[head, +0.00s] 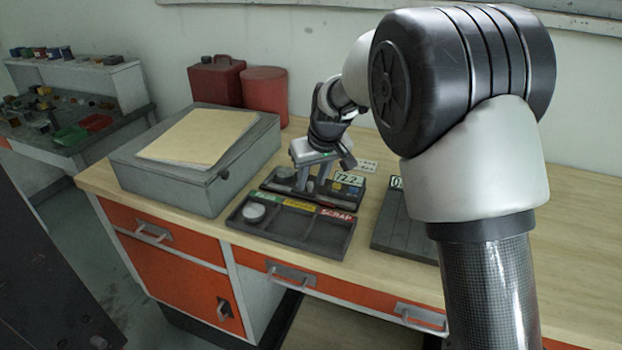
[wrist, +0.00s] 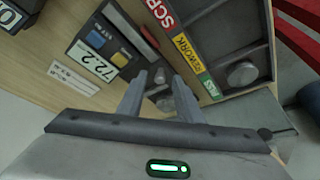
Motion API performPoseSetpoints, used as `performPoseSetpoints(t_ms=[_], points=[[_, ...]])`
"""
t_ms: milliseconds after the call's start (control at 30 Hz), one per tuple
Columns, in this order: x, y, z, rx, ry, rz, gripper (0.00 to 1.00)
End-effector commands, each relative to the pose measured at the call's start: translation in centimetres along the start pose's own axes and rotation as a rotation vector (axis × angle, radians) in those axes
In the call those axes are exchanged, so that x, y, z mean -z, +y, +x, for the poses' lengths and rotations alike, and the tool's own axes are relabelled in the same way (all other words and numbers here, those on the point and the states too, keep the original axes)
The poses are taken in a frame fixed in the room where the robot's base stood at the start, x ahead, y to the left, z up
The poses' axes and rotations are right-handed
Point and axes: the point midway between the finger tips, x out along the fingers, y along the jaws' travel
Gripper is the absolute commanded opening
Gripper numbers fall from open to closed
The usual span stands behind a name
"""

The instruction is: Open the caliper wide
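The caliper is a dark bench gauge (head: 347,192) behind the sorting tray, with a display reading about 72.2 and a blue and a yellow button. In the wrist view its display (wrist: 98,61) is left of my fingers. My gripper (head: 312,187) points down over the left part of the gauge. In the wrist view my gripper (wrist: 160,80) has its two fingers apart, with small grey metal parts showing between and beyond the tips. I cannot tell whether a finger touches them. The caliper's jaws are partly hidden by my fingers.
A dark tray (head: 328,244) with green, yellow and red SCRAP labels stands in front, a round grey part (head: 254,212) in its left compartment. Red cans (head: 264,92) stand behind.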

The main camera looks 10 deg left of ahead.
Motion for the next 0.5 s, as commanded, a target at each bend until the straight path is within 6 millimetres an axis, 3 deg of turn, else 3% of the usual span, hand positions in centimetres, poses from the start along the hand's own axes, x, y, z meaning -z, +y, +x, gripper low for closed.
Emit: performPoseSetpoints(t_ms=[333, 500], points=[[0.1, 0.0, -0.3, 0.000, 0.001, 0.000, 0.33], [0.1, 0.0, -2.7, -0.001, 0.004, 0.000, 0.33]])
